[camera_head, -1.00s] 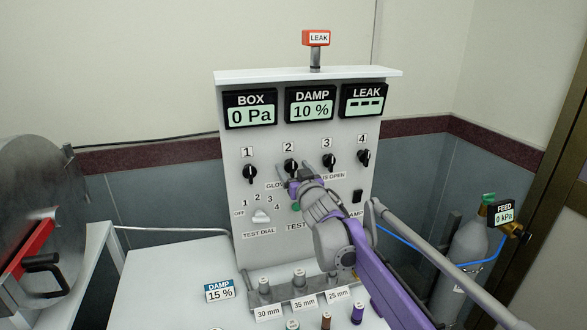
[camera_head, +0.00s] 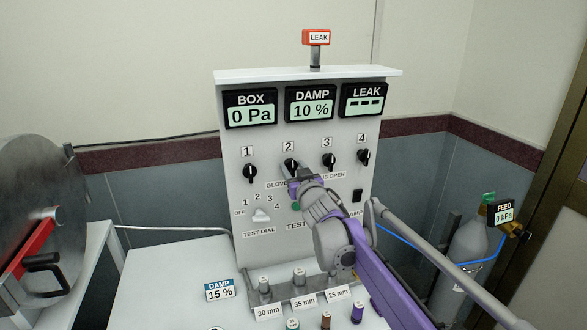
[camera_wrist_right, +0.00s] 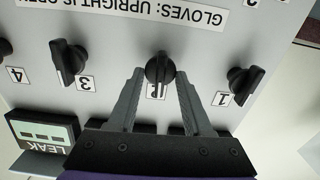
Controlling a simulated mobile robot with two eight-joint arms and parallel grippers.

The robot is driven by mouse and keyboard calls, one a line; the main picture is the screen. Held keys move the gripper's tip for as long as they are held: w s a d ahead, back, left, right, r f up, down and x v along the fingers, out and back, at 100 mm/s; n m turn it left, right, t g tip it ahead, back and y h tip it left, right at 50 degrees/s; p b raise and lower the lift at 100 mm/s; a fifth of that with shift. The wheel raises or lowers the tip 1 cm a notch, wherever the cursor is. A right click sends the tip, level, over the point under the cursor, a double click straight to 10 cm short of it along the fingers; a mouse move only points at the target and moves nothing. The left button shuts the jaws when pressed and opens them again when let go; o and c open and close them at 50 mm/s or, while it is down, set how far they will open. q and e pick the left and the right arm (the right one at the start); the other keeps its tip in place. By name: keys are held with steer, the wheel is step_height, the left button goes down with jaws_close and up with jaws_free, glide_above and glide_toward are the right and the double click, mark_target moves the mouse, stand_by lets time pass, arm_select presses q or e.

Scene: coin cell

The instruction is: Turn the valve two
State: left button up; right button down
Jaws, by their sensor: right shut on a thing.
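Valve two is a black knob (camera_head: 290,165) under the number 2 on the grey panel (camera_head: 240,208). My right gripper (camera_head: 297,174) reaches up to it from below right and is shut on it. In the right wrist view, which shows the panel upside down, the valve two knob (camera_wrist_right: 160,70) lies between the two grey fingers of my right gripper (camera_wrist_right: 158,80). Its pointer looks about in line with the fingers there. The gripper partly hides the knob in the head view. My left gripper is not in view.
Black knobs one (camera_head: 250,173), three (camera_head: 328,160) and four (camera_head: 364,157) flank it. A white test dial (camera_head: 261,215) sits below left. Displays read BOX 0 Pa (camera_head: 250,113), DAMP 10 % (camera_head: 312,107) and LEAK dashes (camera_head: 363,101). Several pegs stand on the bench (camera_head: 165,280) below.

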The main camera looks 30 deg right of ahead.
steer(key=n+p, duration=0.1)
steer(key=n, duration=0.3)
steer(key=shift+a+n, duration=0.1)
steer(key=shift+n, duration=0.2)
steer(key=n+p, duration=0.2)
steer(key=n, duration=0.2)
steer(key=shift+w+a+n, duration=0.1)
steer(key=shift+n, duration=0.2)
steer(key=n+p, duration=0.1)
steer(key=n, duration=0.3)
steer(key=shift+f+p, duration=0.1)
steer(key=shift+p, duration=0.2)
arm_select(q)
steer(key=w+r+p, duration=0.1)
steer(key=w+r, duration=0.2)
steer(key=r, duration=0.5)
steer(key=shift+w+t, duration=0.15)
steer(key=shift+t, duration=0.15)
arm_select(e)
steer(key=shift+f+n, duration=0.15)
steer(key=shift+n, duration=1.95)
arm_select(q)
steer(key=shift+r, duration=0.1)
arm_select(e)
steer(key=shift+c, duration=1.6)
jaws_free()
steer(key=shift+a, duration=0.1)
